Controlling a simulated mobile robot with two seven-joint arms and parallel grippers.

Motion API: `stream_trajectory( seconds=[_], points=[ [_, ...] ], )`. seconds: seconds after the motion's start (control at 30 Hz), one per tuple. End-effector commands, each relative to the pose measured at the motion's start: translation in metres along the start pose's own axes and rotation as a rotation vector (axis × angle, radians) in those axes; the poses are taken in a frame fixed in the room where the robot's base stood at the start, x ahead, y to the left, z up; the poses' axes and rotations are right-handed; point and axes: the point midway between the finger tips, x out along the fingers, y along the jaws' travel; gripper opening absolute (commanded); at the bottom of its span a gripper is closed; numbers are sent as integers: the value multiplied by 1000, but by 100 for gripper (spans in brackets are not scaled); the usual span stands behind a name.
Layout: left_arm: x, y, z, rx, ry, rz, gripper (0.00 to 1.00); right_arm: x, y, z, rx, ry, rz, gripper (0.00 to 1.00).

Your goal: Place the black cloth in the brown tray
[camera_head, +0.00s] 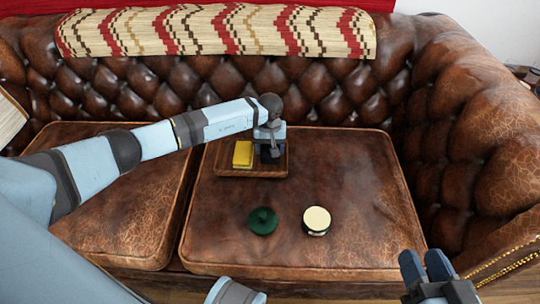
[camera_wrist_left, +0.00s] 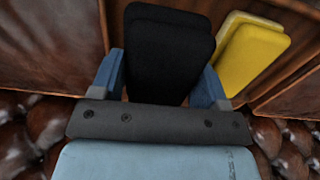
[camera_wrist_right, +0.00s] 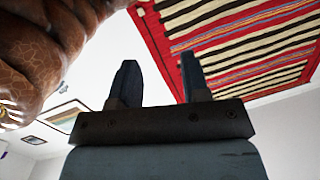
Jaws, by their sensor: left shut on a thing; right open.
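The black cloth (camera_wrist_left: 168,50) is a folded dark block between the two fingers of my left gripper (camera_wrist_left: 165,78), which is shut on it. In the head view the cloth (camera_head: 270,153) shows below the left gripper (camera_head: 270,135), at the right side of the brown tray (camera_head: 248,173). The tray lies on the right sofa cushion near the backrest. I cannot tell whether the cloth touches the tray's floor. A yellow folded cloth (camera_head: 243,154) lies in the tray's left part. My right gripper (camera_head: 427,266) is open and empty at the lower right, near the sofa's arm.
On the cushion in front of the tray are a dark green round object (camera_head: 263,221) and a round container with a cream lid (camera_head: 317,221). The cushion's right part is clear. The sofa's tufted backrest rises close behind the tray. A patterned throw (camera_head: 215,32) covers its top.

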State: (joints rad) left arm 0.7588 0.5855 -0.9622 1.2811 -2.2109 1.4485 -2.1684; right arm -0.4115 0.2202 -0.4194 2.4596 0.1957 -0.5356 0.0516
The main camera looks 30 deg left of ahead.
Motion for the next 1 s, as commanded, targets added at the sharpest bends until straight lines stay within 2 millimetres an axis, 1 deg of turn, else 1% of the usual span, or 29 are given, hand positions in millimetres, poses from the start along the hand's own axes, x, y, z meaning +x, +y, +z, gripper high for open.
stream_trajectory(
  seconds=[0.03,0.1,0.17,0.4,0.57,0.6,0.63,0.87,1.0],
  points=[
    [13,0,1,0,-3,-1,46,1,2,6,-6,-6,-1,43],
    [25,-1,1,-2,-3,-1,46,2,4,6,-30,6,0,43],
    [31,0,1,-2,-2,-1,46,3,6,4,-44,12,0,43],
    [31,-1,0,-1,-1,-1,46,3,6,1,-52,16,0,43],
    [36,-1,0,-1,0,-1,46,3,6,5,-58,19,2,43],
    [35,-1,0,-1,0,-1,75,3,6,3,-62,22,2,43],
    [34,-1,0,-1,-1,-1,79,3,6,2,-63,23,1,43],
    [34,-1,0,-1,-1,-1,79,4,7,0,-71,29,-1,43],
    [26,-1,0,0,0,-1,79,4,6,-6,-66,24,-5,43]
  ],
)
